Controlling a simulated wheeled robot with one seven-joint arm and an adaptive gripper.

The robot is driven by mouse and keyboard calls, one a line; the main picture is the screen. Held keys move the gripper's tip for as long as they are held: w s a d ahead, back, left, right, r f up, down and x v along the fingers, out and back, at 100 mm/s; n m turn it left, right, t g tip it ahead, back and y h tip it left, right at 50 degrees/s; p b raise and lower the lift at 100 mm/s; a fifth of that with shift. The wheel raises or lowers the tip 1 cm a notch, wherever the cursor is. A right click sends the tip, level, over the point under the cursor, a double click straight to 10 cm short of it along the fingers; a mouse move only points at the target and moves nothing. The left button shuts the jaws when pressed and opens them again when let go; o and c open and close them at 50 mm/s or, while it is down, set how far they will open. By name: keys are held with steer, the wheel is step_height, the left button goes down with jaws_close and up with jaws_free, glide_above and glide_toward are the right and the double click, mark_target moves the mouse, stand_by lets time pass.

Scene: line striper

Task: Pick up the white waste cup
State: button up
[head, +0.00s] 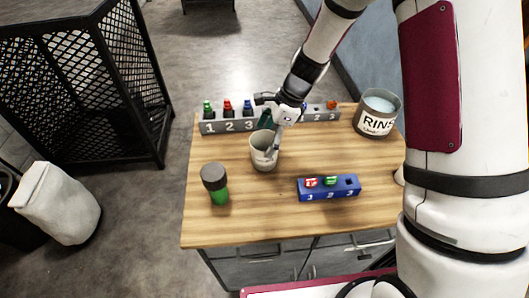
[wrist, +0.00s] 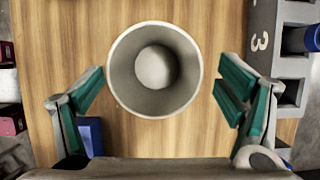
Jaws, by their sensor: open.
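The white waste cup (head: 264,150) stands upright on the wooden table, near its middle, in the head view. In the wrist view the cup (wrist: 154,105) is seen from above, looks empty, and its round rim lies just ahead of and between the fingers. My gripper (head: 272,134) is at the cup in the head view, with one finger seen by its right side. In the wrist view my gripper (wrist: 165,92) is open, with a green-padded finger to the left and right of the cup.
On the wooden table (head: 250,215) stand a grey numbered rack (head: 225,127) with colored bottles behind the cup, a blue numbered block (head: 328,194) at front right, a dark-lidded green jar (head: 215,184) at left, and a RINSE can (head: 377,112) at back right. The front table is clear.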

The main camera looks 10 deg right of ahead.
mark_target(253, 162)
steer(key=x, duration=0.3)
steer(key=p+x, duration=0.1)
steer(key=shift+s+a+f, duration=0.1)
steer(key=shift+s+f, duration=0.15)
steer(key=shift+s, duration=0.05)
steer(key=shift+w+a+f, duration=0.1)
steer(key=shift+a+f, duration=0.1)
steer(key=shift+f, duration=0.25)
steer(key=c, duration=1)
